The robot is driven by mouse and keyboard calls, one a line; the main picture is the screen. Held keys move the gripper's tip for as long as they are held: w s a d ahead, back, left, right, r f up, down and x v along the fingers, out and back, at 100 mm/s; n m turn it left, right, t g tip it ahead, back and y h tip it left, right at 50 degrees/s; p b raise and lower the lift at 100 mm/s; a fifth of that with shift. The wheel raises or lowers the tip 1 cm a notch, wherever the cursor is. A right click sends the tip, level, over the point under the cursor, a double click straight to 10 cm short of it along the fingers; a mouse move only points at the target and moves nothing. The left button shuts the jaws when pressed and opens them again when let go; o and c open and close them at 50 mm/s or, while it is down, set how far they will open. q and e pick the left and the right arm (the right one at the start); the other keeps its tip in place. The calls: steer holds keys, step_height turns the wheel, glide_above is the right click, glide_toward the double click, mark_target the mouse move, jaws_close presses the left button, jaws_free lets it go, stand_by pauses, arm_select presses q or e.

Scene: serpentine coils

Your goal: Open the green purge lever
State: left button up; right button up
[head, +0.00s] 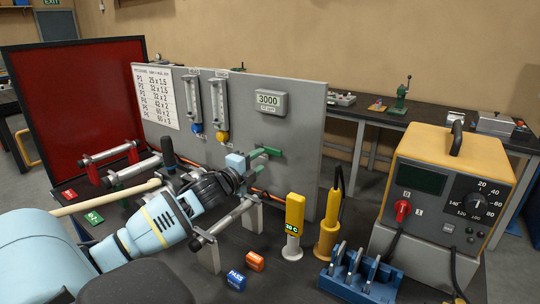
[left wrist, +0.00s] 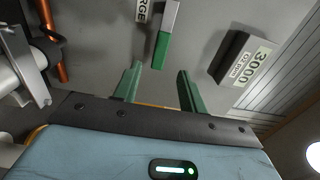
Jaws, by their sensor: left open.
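The green purge lever (head: 273,151) is on the grey upright panel (head: 300,125), just past my left gripper (head: 256,155). In the left wrist view the lever (left wrist: 161,50) has a grey upper part and a green end, beside a partly cut-off "PURGE" label (left wrist: 142,11). My left gripper (left wrist: 158,72) is open and empty, its two green fingers pointing at the panel. The lever's green end lies between and slightly beyond the fingertips; I see no clear contact. The lever's pivot is not clearly visible. My right gripper is not in view.
The "3000" display (head: 269,102) and two flow meters (head: 219,104) are on the panel. Metal tubes on stands (head: 233,217) lie below my left arm. A yellow handheld tool (head: 329,232), a yellow gauge (head: 294,215) and a power unit (head: 450,185) stand right.

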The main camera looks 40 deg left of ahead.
mark_target(273, 152)
arm_select(q)
steer(key=shift+w+a, duration=0.2)
steer(key=shift+w, duration=1.4)
steer(key=shift+w+a, duration=0.15)
steer(key=shift+w, duration=1.4)
jaws_close()
